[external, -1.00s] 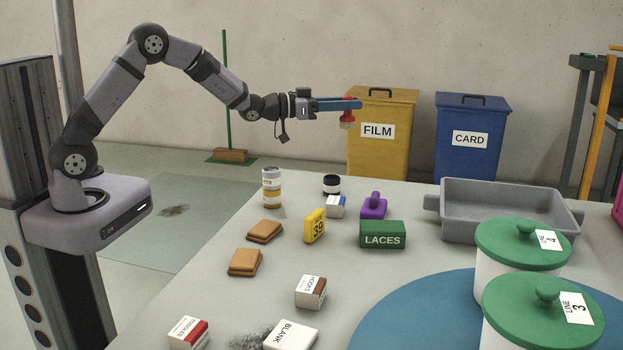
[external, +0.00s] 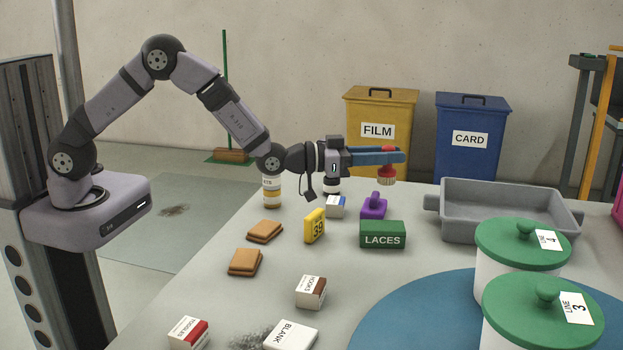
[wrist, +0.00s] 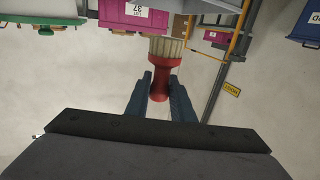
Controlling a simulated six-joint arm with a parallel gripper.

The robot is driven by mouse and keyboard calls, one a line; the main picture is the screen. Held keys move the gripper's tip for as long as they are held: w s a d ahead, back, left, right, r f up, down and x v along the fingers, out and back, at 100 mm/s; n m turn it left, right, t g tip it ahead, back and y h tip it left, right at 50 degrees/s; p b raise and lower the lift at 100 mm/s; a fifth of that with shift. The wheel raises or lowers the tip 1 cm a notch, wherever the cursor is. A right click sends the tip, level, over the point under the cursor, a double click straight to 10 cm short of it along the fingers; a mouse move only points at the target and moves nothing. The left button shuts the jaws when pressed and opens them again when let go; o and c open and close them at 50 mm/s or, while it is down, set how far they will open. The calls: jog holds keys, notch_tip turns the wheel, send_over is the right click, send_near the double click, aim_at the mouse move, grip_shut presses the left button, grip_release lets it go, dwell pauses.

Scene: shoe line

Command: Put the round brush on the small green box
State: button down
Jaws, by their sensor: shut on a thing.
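The round brush (external: 386,174) has a red handle and pale bristles pointing down in the external view. My gripper (external: 392,157) is shut on its handle and holds it above the table's back part. In the wrist view the brush (wrist: 168,68) shows its red handle between the two blue fingers (wrist: 160,92), bristles away from me. The small green box (external: 382,235), labelled LACES, stands on the table below the brush and a little nearer the camera. Its top is bare. The green box is not visible in the wrist view.
A purple brush-like object (external: 374,207) stands just behind the green box. A yellow "39" block (external: 314,226) and a small blue-white box (external: 336,207) are to its left. A grey tray (external: 500,226) and green-lidded tubs (external: 522,245) stand to the right.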

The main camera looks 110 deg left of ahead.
send_over(383, 225)
jog(key=shift+d+f+b, duration=0.1)
jog(key=shift+f+b, duration=0.3)
jog(key=shift+f, duration=4.85)
jog(key=shift+f, duration=0.15)
jog(key=c, duration=1.5)
grip_release()
jog(key=shift+c, duration=0.2)
jog(key=shift+r, duration=0.2)
jog(key=v, duration=0.7)
jog(key=shift+s, duration=0.25)
jog(key=shift+d, duration=0.2)
